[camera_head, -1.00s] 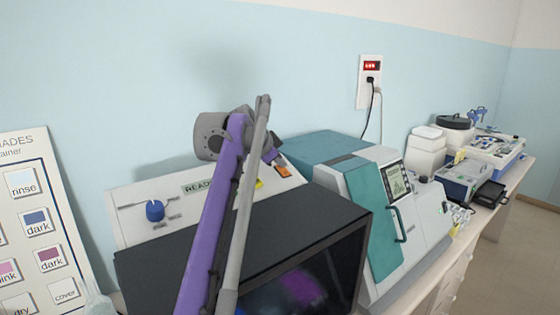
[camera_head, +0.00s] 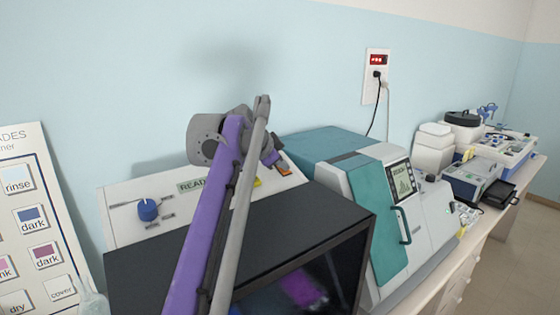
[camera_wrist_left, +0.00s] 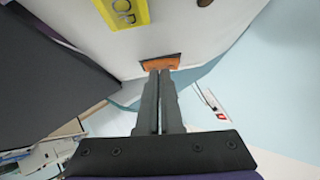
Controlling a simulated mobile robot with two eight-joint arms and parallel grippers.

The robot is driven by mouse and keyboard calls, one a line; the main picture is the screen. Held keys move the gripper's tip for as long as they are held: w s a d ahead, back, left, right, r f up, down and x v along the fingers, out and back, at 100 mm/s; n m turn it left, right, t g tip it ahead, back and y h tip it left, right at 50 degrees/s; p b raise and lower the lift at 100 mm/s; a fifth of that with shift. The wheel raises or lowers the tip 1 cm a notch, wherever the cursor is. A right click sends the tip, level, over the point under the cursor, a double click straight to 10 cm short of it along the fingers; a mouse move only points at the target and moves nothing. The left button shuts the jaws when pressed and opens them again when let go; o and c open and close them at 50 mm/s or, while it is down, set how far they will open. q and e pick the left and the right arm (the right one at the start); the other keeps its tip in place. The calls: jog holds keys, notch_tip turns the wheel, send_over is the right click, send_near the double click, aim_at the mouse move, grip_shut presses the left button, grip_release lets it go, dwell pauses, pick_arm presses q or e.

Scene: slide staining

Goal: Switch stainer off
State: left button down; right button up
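The stainer appears to be the machine with a white sloping panel (camera_head: 120,218) behind a dark box-shaped front (camera_head: 250,235). The panel carries a blue knob (camera_head: 148,210), a display beginning "READ" (camera_head: 192,185), a yellow label (camera_head: 257,183) and an orange switch (camera_head: 284,168). In the left wrist view the orange switch (camera_wrist_left: 160,62) lies just beyond my fingertips, and the yellow label (camera_wrist_left: 125,12) is above left. My left gripper (camera_wrist_left: 160,78) is shut and empty, its tips at or very near the switch's edge; contact is unclear. It also shows in the head view (camera_head: 271,154). My right gripper is out of view.
A teal and white machine (camera_head: 375,215) stands right of the stainer. White containers (camera_head: 433,150) and other equipment line the bench beyond it. A wall socket (camera_head: 377,75) with a red display has a black plug. A card with colour labels (camera_head: 35,210) stands left.

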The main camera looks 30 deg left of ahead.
pick_arm(q)
jog(key=shift+w+r, duration=0.1)
jog(key=shift+r, duration=0.05)
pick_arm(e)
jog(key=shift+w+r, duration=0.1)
pick_arm(q)
jog(key=shift+d+r, duration=0.1)
jog(key=shift+r, duration=0.15)
jog(key=r, duration=0.1)
jog(key=s+d+r, duration=0.1)
jog(key=s+d+r+p, duration=0.1)
jog(key=r, duration=0.1)
jog(key=shift+d, duration=0.1)
jog(key=v, duration=0.8)
jog(key=shift+s+a, duration=0.2)
jog(key=shift+a, duration=0.15)
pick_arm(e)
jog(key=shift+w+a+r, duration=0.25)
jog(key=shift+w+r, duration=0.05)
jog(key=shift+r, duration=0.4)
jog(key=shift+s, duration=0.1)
pick_arm(q)
jog(key=shift+w+a+r, duration=0.2)
jog(key=shift+a+r, duration=0.25)
jog(key=shift+a, duration=0.05)
